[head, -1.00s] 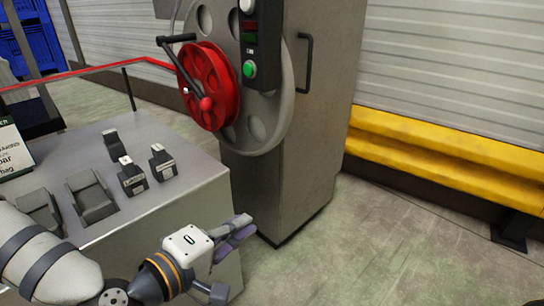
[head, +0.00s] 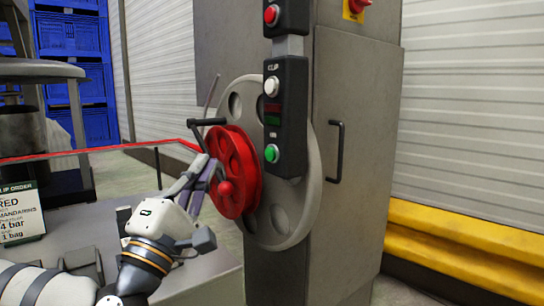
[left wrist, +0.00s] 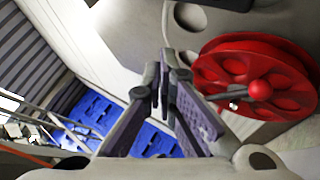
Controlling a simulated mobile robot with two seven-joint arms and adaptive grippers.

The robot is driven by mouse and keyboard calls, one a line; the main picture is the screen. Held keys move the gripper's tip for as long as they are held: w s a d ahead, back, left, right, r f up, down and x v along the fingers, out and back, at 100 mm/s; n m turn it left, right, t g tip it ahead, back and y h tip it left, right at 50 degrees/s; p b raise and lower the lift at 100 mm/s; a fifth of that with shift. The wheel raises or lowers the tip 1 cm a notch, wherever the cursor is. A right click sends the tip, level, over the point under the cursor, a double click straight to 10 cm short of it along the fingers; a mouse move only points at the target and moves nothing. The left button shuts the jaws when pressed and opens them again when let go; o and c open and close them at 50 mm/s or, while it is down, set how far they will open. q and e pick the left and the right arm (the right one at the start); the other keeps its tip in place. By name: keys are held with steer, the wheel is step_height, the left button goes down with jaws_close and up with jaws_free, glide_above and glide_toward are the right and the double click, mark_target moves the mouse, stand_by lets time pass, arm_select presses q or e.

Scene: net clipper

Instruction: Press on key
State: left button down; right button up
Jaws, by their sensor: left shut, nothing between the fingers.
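The on key is a green round button (head: 271,153) low on a black control box (head: 286,118) on the machine, under a small "ON" label. My left gripper (head: 206,166) is shut and empty in front of the red reel, left of and a little below the green button, apart from it. In the left wrist view the closed fingers (left wrist: 166,78) point toward the machine, and the red reel (left wrist: 258,78) is to their right. The green button does not show in that view. My right gripper is not in view.
The red reel (head: 228,172) with its crank stands between my left gripper and the control box. A white CLIP button (head: 271,86) and a red button (head: 271,14) are higher up. An order sign (head: 20,213) stands at the left.

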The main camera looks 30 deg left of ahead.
mark_target(271, 154)
arm_select(q)
steer(key=w+d+b, duration=0.2)
steer(key=w+d, duration=0.1)
steer(key=w, duration=0.5)
steer(key=shift+w+d, duration=0.15)
steer(key=shift+d, duration=0.05)
stand_by(1.2)
steer(key=shift+w+d, duration=0.15)
steer(key=shift+w, duration=0.2)
steer(key=shift+w+d+b, duration=0.15)
steer(key=shift+w+b, duration=0.15)
steer(key=shift+w, duration=0.1)
stand_by(0.6)
steer(key=shift+s+a+p, duration=0.3)
steer(key=shift+s+p, duration=0.05)
steer(key=shift+s, duration=0.45)
